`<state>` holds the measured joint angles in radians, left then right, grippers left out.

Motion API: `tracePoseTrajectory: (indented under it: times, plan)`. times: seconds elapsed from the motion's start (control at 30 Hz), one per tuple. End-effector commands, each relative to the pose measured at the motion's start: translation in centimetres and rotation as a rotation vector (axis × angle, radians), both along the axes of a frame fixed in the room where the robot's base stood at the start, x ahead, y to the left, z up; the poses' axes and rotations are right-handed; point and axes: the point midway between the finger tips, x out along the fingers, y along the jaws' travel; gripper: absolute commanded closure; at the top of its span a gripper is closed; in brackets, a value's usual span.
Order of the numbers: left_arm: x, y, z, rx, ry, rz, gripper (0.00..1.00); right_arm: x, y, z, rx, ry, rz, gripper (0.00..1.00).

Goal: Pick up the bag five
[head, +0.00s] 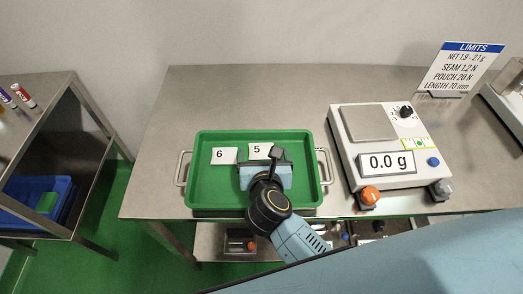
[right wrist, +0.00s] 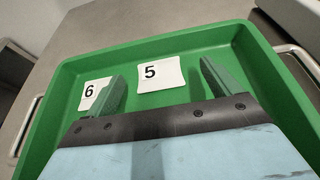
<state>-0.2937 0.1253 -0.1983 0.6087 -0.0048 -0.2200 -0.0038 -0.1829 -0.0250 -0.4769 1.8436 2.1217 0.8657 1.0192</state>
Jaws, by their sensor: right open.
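Bag five (head: 259,149) is a small white bag marked 5, lying in the green tray (head: 203,192) near its back wall. In the right wrist view, bag five (right wrist: 161,75) lies between and a little beyond my two fingertips. My right gripper (head: 268,160) is over the tray with its jaws apart and nothing between them. The same right gripper (right wrist: 166,84) shows its two green fingers in the right wrist view. Bag six (head: 224,155) lies left of bag five and also shows in the right wrist view (right wrist: 92,92), partly hidden by the left finger. My left gripper is not in view.
The tray stands on a steel table (head: 260,95) and has metal handles at both ends. A scale (head: 388,148) reading 0.0 g stands to the right. A limits sign (head: 460,68) stands behind it. A side table (head: 40,100) is at the left.

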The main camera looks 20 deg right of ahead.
Motion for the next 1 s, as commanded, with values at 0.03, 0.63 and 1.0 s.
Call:
tracePoseTrajectory:
  times: [0.03,0.63,1.0]
  plan:
    - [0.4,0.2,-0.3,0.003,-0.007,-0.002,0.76,0.8,0.0,-0.5,-0.004,-0.002,0.000,0.11]
    - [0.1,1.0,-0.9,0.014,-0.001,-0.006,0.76,3.8,-0.5,-1.9,-0.001,-0.002,0.000,0.21]
    - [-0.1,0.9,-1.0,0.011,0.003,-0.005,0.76,3.8,-0.5,-1.9,-0.001,-0.001,0.000,0.59]
